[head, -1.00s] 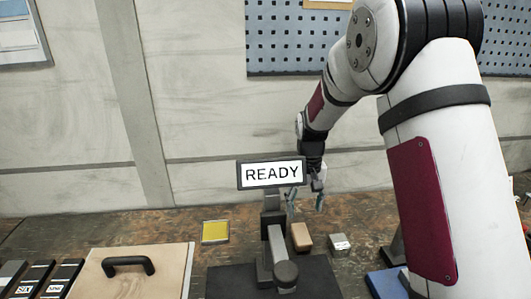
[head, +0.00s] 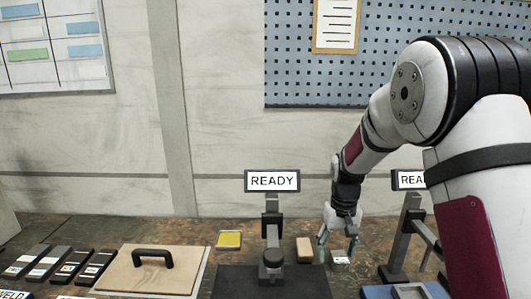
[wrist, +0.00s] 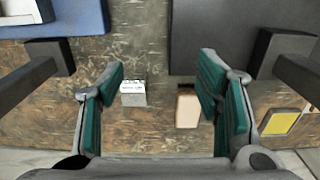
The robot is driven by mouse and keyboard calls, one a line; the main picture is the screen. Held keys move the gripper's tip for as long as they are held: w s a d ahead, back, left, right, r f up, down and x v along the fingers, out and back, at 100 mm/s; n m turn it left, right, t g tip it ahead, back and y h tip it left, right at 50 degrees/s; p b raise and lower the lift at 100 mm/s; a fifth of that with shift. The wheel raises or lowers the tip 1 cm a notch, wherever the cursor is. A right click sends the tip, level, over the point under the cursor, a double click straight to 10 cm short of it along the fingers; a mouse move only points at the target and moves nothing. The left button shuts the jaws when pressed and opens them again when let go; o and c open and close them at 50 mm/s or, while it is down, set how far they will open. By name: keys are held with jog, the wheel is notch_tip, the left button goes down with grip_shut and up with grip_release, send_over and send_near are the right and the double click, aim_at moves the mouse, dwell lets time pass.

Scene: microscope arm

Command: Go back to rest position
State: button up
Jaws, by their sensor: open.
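My gripper (head: 338,245) hangs at the right middle of the head view, above the bench near a small grey labelled box (head: 340,257). In the wrist view its two green-padded fingers (wrist: 160,75) are spread apart with nothing between them. The labelled box (wrist: 133,94) and a tan block (wrist: 188,110) lie on the bench below, apart from the fingers. The tan block also shows in the head view (head: 304,250), left of my gripper.
A stand with a READY screen (head: 272,181) is left of my gripper; another READY screen (head: 408,179) is partly behind my arm. A yellow pad (head: 229,240), a handled wooden board (head: 150,272) and several dark labelled boxes (head: 75,264) lie left. A blue tray (wrist: 60,18) shows too.

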jog(key=s+r+t, duration=0.2)
jog(key=s+r, duration=1.2)
jog(key=r, duration=0.3)
jog(key=s+r+t, duration=0.2)
jog(key=s, duration=1.6)
jog(key=shift+d+r+t, duration=0.15)
jog(key=shift+t, duration=0.25)
